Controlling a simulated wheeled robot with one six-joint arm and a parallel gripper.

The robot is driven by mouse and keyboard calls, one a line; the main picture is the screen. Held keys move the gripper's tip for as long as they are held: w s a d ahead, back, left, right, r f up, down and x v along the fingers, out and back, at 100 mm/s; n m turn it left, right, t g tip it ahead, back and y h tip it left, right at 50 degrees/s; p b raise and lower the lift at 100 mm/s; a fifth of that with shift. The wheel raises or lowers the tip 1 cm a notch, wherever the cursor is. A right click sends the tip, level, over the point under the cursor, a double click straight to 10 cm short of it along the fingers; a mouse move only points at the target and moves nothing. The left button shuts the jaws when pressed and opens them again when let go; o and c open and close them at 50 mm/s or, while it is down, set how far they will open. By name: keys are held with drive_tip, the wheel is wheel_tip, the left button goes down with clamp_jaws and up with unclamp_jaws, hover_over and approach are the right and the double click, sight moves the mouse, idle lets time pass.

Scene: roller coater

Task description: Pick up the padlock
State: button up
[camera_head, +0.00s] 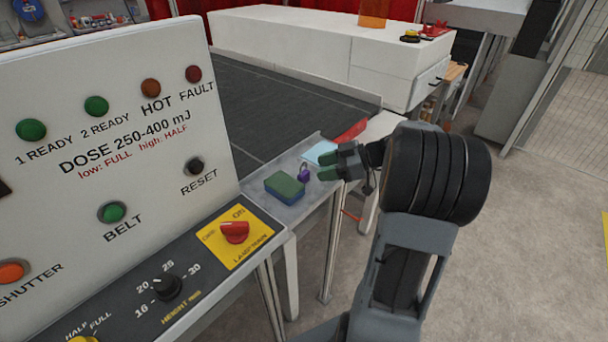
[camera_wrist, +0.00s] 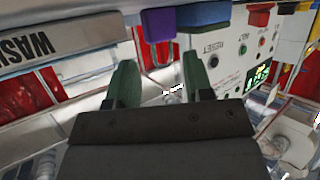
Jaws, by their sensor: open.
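The padlock (camera_head: 304,173) is small and purple with a metal shackle. It is on the grey ledge (camera_head: 290,208) at the end of the dark belt. My gripper (camera_head: 329,162) is open, its two green-tipped fingers just right of the padlock and apart from it in the head view. In the wrist view the purple padlock (camera_wrist: 158,25) shows near the top, beyond the gap between the fingertips (camera_wrist: 158,68). Its shackle points down toward that gap. Nothing is between the fingers.
A green and blue sponge (camera_head: 285,188) lies on the ledge just left of the padlock. A light blue sheet (camera_head: 320,153) lies behind it. The control panel (camera_head: 110,120) with lamps and a red switch (camera_head: 234,232) stands at the left. Open floor is at the right.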

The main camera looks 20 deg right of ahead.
sight(305, 172)
drive_tip(key=shift+p+x, duration=0.55)
drive_tip(key=shift+x, duration=1.5)
drive_tip(key=shift+c, duration=0.5)
clamp_jaws()
